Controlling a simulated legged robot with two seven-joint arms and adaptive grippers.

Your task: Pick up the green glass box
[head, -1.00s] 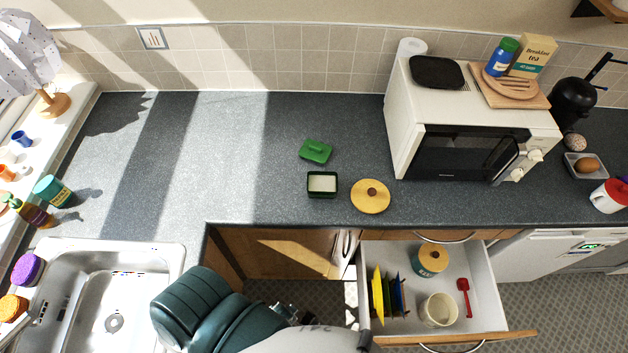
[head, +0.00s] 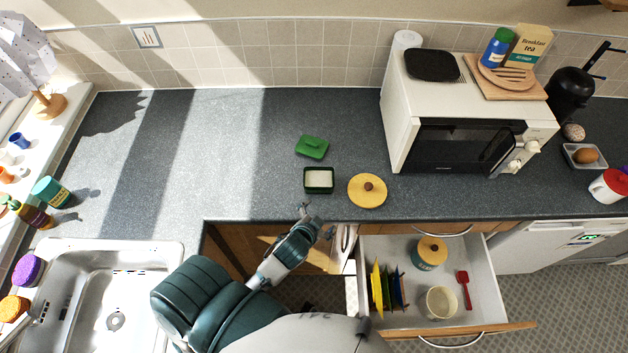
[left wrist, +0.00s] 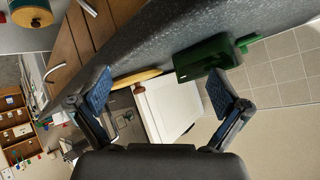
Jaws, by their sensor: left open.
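The green glass box (head: 319,188), dark green and open with white contents, stands upright near the front edge of the grey counter. In the left wrist view the box (left wrist: 203,60) shows just beyond and between the fingertips, nearer the right finger. My left gripper (head: 318,218) is open and empty, at the counter's front edge, just short of the box and apart from it. A green lid (head: 312,147) with a handle lies on the counter behind the box. My right gripper is not in view.
A round yellow lid (head: 367,191) with a brown knob lies right of the box. An open drawer (head: 487,285) juts out below the counter. A white microwave (head: 398,130) stands at the right, a sink (head: 160,285) at the left. The counter left of the box is clear.

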